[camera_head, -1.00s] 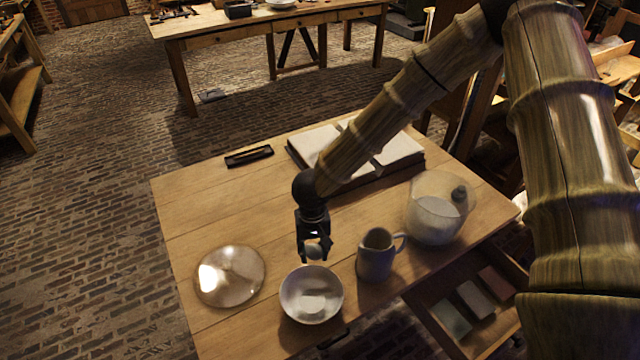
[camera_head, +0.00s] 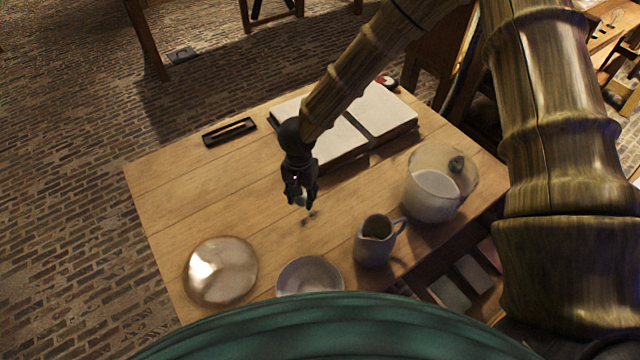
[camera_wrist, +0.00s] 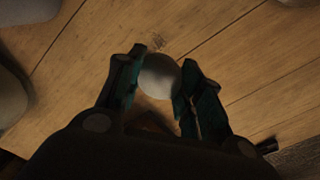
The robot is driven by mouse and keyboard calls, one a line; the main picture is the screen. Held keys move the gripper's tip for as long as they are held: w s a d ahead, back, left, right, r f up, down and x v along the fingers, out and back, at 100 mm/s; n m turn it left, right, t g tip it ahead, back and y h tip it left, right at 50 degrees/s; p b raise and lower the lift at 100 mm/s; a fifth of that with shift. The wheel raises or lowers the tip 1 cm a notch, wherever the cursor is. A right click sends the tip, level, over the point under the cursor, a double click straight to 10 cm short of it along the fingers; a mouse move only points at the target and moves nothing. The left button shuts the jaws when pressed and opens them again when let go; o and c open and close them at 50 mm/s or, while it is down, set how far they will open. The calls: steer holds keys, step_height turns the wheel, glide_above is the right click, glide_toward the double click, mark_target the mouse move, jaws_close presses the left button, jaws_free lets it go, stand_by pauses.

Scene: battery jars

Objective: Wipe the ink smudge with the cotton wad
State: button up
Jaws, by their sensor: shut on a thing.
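My gripper (camera_head: 300,198) is low over the middle of the wooden table, between the open book and the white bowl. In the wrist view its fingers are shut on a round white cotton wad (camera_wrist: 158,76). The head view hardly shows the wad. A small dark mark (camera_head: 309,213) shows on the wood just below the fingertips; I cannot tell whether it is the ink smudge or shadow. Whether the wad touches the wood is unclear.
The bowl (camera_head: 310,273) is partly hidden at the bottom. A glass lid (camera_head: 221,271) lies left of it, a grey jug (camera_head: 375,243) and a glass jar (camera_head: 432,194) stand right. The book (camera_head: 378,112) and a dark pen tray (camera_head: 229,131) lie behind. The left tabletop is clear.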

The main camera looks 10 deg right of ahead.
steer(key=shift+w+d+m, duration=0.1)
steer(key=shift+d+m, duration=0.25)
steer(key=shift+m, duration=0.75)
steer(key=m, duration=0.1)
steer(key=d+m+p, duration=0.1)
steer(key=m, duration=0.1)
steer(key=shift+w+f, duration=0.1)
steer(key=shift+w, duration=0.1)
steer(key=d+m+p, duration=0.1)
steer(key=m, duration=0.4)
steer(key=w+d+f+m+p, duration=0.1)
steer(key=m, duration=0.4)
steer(key=d+m+p, duration=0.1)
steer(key=d+m, duration=0.1)
steer(key=m, duration=0.3)
steer(key=shift+w+d+f+m, duration=0.1)
steer(key=shift+w+f+m, duration=0.1)
steer(key=shift+w+m, duration=0.15)
